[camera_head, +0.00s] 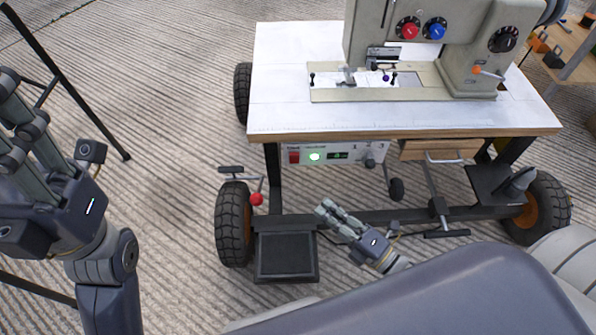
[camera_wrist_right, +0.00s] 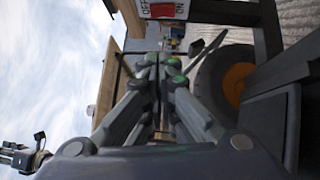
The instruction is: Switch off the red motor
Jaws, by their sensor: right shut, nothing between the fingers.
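The motor control box (camera_head: 334,153) hangs under the front edge of the sewing table. Its red switch (camera_head: 293,157) is at the left end, beside a lit green lamp (camera_head: 315,156) and a small display. In the right wrist view the red switch (camera_wrist_right: 181,10) shows at the top edge between OFF and ON labels. My right gripper (camera_head: 326,208) is shut and empty, below the box and apart from it; its closed fingers show in the wrist view (camera_wrist_right: 160,62). My left gripper (camera_head: 14,112) is at the left edge, away from the table; its finger opening is unclear.
The white tabletop (camera_head: 290,75) carries a sewing machine (camera_head: 445,40). Below are a wheel (camera_head: 234,222), a red-knobbed lever (camera_head: 257,199), a black pedal plate (camera_head: 286,256) and a wooden drawer (camera_head: 440,150). Open floor lies left of the table.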

